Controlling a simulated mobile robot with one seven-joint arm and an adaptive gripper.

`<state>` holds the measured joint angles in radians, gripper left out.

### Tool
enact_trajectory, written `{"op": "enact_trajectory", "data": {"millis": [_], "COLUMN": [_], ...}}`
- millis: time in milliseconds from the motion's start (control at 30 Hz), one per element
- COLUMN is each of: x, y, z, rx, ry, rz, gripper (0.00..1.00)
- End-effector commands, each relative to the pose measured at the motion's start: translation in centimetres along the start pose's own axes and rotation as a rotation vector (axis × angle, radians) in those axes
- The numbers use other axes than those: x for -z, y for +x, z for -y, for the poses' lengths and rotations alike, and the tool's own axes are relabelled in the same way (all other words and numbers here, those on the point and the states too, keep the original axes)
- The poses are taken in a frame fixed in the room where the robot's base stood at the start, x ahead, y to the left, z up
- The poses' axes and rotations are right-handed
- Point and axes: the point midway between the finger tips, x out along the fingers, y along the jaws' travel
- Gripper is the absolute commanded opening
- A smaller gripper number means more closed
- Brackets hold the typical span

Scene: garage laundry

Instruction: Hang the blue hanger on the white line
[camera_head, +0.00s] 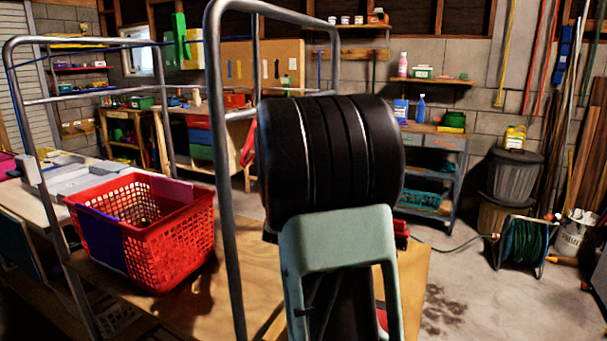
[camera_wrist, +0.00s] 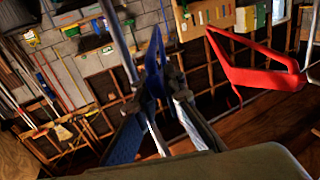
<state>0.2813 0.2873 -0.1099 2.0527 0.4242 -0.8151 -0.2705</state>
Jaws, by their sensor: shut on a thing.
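The blue hanger (camera_wrist: 154,62) shows in the wrist view between the fingers of my gripper (camera_wrist: 156,92), which is shut on it. Another blue part (camera_wrist: 125,143) shows low beside the fingers; I cannot tell if it belongs to the same hanger. A grey tube (camera_wrist: 119,42) passes close to the left of the hanger. In the head view my own arm hides the gripper and the hanger. I cannot make out a white line with certainty; a thin blue line (camera_head: 105,48) runs across the top of the metal rack (camera_head: 213,120).
A red hanger-like frame (camera_wrist: 255,72) is at the right in the wrist view. A red basket (camera_head: 160,250) stands on the wooden surface at left. A green piece (camera_head: 180,38) hangs near the blue line. A shelf unit (camera_head: 440,140) and bins stand behind; the floor at right is partly clear.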

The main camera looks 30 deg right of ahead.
Motion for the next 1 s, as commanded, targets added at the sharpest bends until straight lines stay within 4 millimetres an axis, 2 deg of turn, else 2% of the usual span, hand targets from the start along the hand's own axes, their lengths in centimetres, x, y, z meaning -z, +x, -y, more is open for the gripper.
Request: {"op": "enact_trajectory", "data": {"millis": [767, 1000], "x": [0.1, 2.2], "y": [-5.9, -6.0], "z": [2.2, 2.2], "rx": [0.002, 0.001], "ry": [0.000, 0.000], "rz": [-0.001, -0.001], "gripper": [0.00, 0.00]}}
